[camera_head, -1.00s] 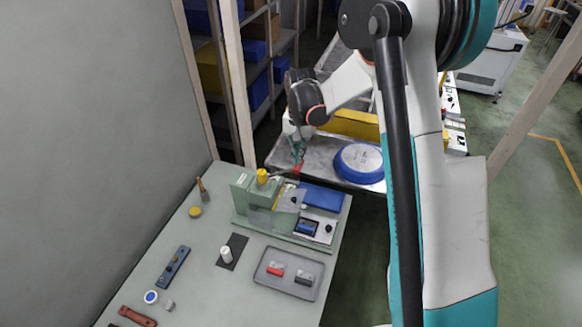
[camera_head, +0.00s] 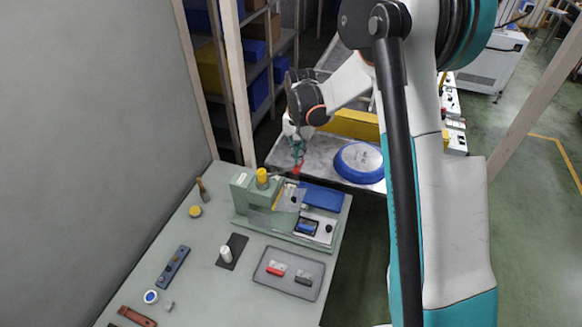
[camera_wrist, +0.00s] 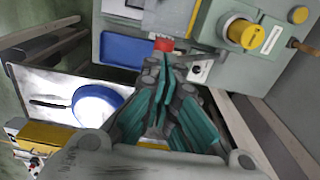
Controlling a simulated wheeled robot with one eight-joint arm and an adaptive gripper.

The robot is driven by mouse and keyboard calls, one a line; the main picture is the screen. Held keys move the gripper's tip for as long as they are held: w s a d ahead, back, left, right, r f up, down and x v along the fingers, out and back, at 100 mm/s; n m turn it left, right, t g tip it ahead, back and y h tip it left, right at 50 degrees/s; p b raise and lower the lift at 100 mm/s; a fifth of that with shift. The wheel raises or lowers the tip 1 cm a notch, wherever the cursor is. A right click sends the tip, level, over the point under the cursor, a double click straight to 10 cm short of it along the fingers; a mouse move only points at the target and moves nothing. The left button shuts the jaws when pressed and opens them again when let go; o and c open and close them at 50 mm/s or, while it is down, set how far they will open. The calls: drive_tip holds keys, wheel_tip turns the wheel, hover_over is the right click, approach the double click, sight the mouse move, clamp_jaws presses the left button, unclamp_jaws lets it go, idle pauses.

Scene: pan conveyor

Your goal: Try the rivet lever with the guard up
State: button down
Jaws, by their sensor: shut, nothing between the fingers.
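The green riveting machine (camera_head: 239,192) stands at the far end of the bench, with a yellow cap (camera_head: 262,176) on top. A clear guard panel with a yellow edge (camera_head: 277,199) is on its front; its exact angle is hard to tell. The red-tipped lever (camera_head: 297,169) sticks out behind the machine. My gripper (camera_head: 297,154) is shut and empty, just above and behind the red tip. In the wrist view the red tip (camera_wrist: 163,45) lies just beyond my closed fingertips (camera_wrist: 164,62); whether they touch it is unclear.
A grey tray (camera_head: 291,255) holds red and dark pieces. A blue-rimmed pan (camera_head: 360,160) is on the metal conveyor behind. The front-left bench holds several small tools.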

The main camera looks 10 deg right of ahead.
drive_tip(key=shift+f+b, duration=1.25)
drive_tip(key=shift+f, duration=0.15)
idle(1.0)
idle(1.0)
wheel_tip(320, 180, up, 9)
drive_tip(key=p, duration=0.4)
idle(0.7)
drive_tip(key=shift+s+r, duration=0.1)
idle(0.3)
